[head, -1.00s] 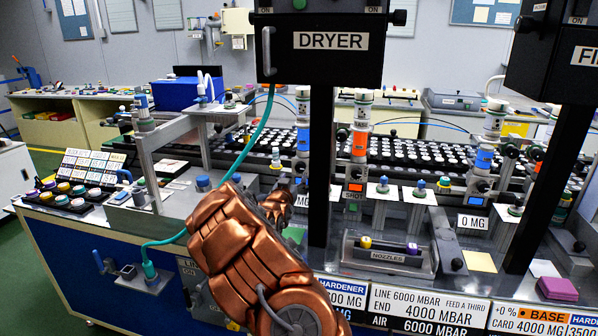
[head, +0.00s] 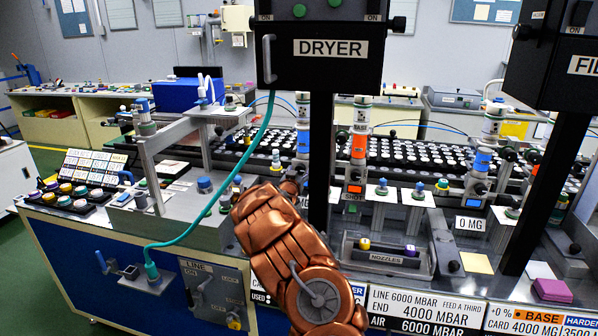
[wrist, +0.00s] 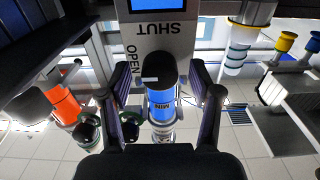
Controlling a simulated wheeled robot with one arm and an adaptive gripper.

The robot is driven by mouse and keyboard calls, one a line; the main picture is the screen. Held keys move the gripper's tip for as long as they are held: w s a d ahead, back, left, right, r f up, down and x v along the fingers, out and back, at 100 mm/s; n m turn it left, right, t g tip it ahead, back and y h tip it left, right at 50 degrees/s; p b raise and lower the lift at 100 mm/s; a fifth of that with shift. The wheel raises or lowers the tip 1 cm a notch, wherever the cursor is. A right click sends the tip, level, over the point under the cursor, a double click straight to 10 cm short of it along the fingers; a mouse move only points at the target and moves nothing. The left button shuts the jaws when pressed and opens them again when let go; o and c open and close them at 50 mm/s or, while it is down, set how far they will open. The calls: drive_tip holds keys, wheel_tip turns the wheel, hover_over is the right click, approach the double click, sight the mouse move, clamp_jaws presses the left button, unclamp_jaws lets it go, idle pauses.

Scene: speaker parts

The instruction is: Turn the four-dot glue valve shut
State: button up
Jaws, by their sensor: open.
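In the wrist view a black valve knob (wrist: 160,71) stands between the two fingers of my open gripper (wrist: 160,82). I cannot tell whether either finger touches it. Its plate (wrist: 178,40) reads SHUT and OPEN, upside down in this view. A blue-banded glue cylinder (wrist: 162,108) marked MIN is just past the knob. No four-dot mark can be made out. In the head view my gripper (head: 292,183) is at the foot of the left blue-banded cylinder (head: 303,140), and my copper arm hides the area below it.
An orange-banded cylinder (head: 359,145) and another blue-banded one (head: 484,160) stand to the right. The black DRYER box (head: 325,75) hangs on a post close to my gripper. A nozzle tray (head: 388,258) is at the front. A teal hose (head: 215,205) loops at left.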

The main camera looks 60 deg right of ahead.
drive_tip(key=shift+d, duration=0.2)
drive_tip(key=shift+c, duration=0.3)
drive_tip(key=c, duration=1)
drive_tip(key=shift+w+a, duration=0.1)
drive_tip(key=shift+c, duration=0.5)
